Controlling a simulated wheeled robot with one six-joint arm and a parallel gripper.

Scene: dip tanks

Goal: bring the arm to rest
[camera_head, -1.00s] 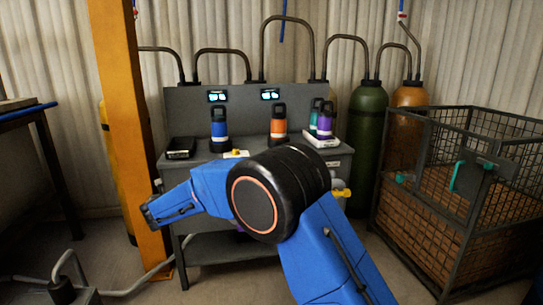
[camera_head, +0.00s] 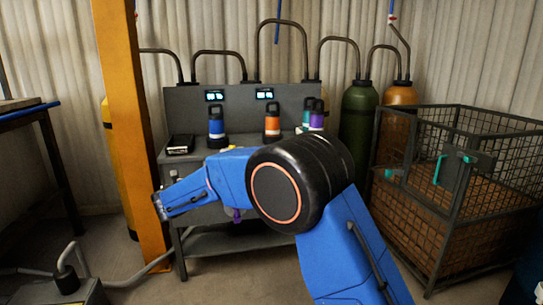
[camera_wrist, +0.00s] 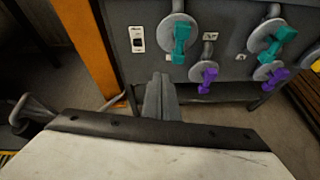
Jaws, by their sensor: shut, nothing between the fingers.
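My gripper (camera_wrist: 160,98) shows in the wrist view as two grey fingers pressed together, with nothing between them. It points toward the grey workbench front, and the fingers overlap the bench's lower edge in that picture. In the head view my blue arm is bent at a large black joint. Its forearm reaches left in front of the grey workbench (camera_head: 212,98), and its far end is near the orange post (camera_head: 121,130). The fingers are too small to make out there. The arm hides much of the bench front.
Blue (camera_head: 216,128), orange (camera_head: 272,124) and purple (camera_head: 317,117) bottles stand on the bench. Teal (camera_wrist: 181,42) and purple (camera_wrist: 204,75) valve handles stick out of its front. A wire crate (camera_head: 411,190) stands right. A dark table (camera_head: 30,113) is left. Floor shows lower left.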

